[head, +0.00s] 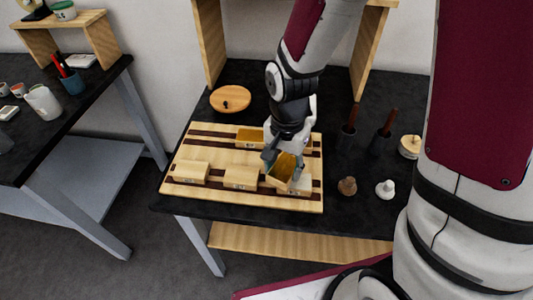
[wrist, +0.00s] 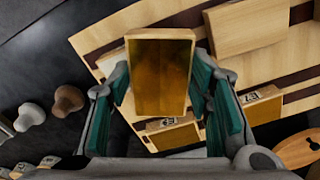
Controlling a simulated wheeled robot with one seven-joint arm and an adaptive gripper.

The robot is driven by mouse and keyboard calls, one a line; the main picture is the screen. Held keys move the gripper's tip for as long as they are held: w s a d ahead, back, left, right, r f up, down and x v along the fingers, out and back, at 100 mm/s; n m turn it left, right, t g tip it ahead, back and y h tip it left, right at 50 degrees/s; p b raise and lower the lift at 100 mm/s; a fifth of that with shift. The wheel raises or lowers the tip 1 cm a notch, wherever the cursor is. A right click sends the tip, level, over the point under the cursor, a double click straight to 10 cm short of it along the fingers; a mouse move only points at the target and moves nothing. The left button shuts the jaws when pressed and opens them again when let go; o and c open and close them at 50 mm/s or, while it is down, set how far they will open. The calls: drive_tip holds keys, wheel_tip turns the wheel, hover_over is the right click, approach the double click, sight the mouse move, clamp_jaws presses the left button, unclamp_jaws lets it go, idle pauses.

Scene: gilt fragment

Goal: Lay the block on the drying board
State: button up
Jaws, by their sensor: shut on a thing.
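My gripper (head: 283,172) is shut on a block with a gold-brown face and pale wooden sides (head: 286,166). The block also shows in the wrist view (wrist: 160,75), between the green-lined fingers. In the head view it looks tilted, over the right front part of the drying board (head: 250,203). The board is pale wood with dark strips, and it also shows in the wrist view (wrist: 110,32). I cannot tell whether the held block touches the board or the pale block (head: 300,187) beside and partly behind it.
Other blocks lie on the board: two plain ones in front (head: 191,172) (head: 241,177), and gold-faced ones at the back (head: 249,136). A round wooden lid (head: 230,98) lies behind. Two small knobs (head: 347,186) (head: 385,188) and dark holders (head: 380,142) stand to the right.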

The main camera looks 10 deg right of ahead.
drive_tip(key=w, duration=0.2)
drive_tip(key=w+a, duration=0.1)
drive_tip(key=w, duration=0.2)
drive_tip(key=w+a+f, duration=0.1)
drive_tip(key=w, duration=0.2)
drive_tip(key=shift+f, duration=1.65)
drive_tip(key=shift+f, duration=0.15)
drive_tip(key=o, duration=1.1)
drive_tip(key=shift+o, duration=0.2)
